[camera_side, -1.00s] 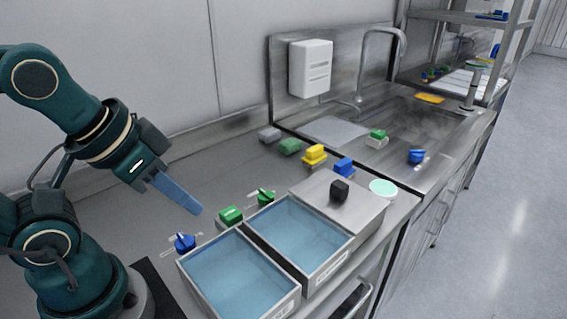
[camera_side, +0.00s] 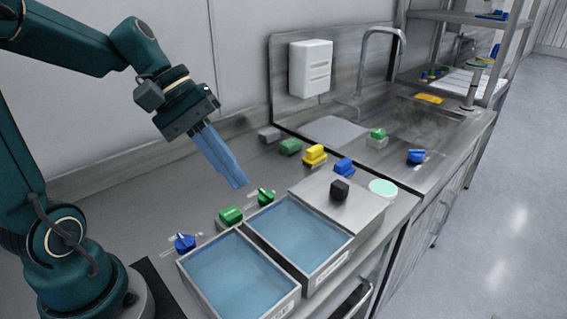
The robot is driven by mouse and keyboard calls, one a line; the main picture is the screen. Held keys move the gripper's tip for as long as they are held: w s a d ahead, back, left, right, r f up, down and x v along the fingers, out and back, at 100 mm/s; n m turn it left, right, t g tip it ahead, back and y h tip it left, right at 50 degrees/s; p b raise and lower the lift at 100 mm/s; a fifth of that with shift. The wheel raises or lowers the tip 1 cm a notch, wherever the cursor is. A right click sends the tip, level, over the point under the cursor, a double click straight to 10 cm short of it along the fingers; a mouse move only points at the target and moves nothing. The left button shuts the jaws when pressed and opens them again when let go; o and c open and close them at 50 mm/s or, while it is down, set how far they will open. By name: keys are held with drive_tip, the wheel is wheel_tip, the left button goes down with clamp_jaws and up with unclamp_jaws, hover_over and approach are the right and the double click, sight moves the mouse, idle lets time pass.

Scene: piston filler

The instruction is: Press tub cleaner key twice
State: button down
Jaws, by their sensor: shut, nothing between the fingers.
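My gripper (camera_side: 238,185) is shut and empty, its long blue fingers pointing down and to the right above the counter. Several block-shaped keys stand on the counter: a grey one (camera_side: 269,135), a green one (camera_side: 290,147), a yellow one (camera_side: 315,155) and a blue one (camera_side: 343,167). Another green key (camera_side: 231,216) stands behind the two water tubs. No label is readable, so I cannot tell which is the tub cleaner key. My fingertips appear apart from all of them, between the rear row and the green key by the tubs.
Two water-filled tubs, left (camera_side: 238,277) and right (camera_side: 297,236), stand at the front. A blue knob (camera_side: 185,243) and a green knob (camera_side: 265,197) are behind them. A steel box with a black knob (camera_side: 339,190) is right. A tall faucet (camera_side: 381,30) rises over the sink.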

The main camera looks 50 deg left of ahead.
drive_tip(key=w+a+n+t+h, duration=0.1)
drive_tip(key=w+a+n, duration=0.2)
drive_tip(key=a, duration=0.1)
drive_tip(key=n+t, duration=0.1)
drive_tip(key=n, duration=0.2)
hover_over(241, 213)
drive_tip(key=s+a, duration=0.2)
drive_tip(key=a, duration=0.1)
wheel_tip(241, 213, down, 3)
drive_tip(key=shift+d+r, duration=0.1)
drive_tip(key=shift+r, duration=0.05)
drive_tip(key=shift+f, duration=4.45)
drive_tip(key=shift+f, duration=0.1)
drive_tip(key=shift+f, duration=0.3)
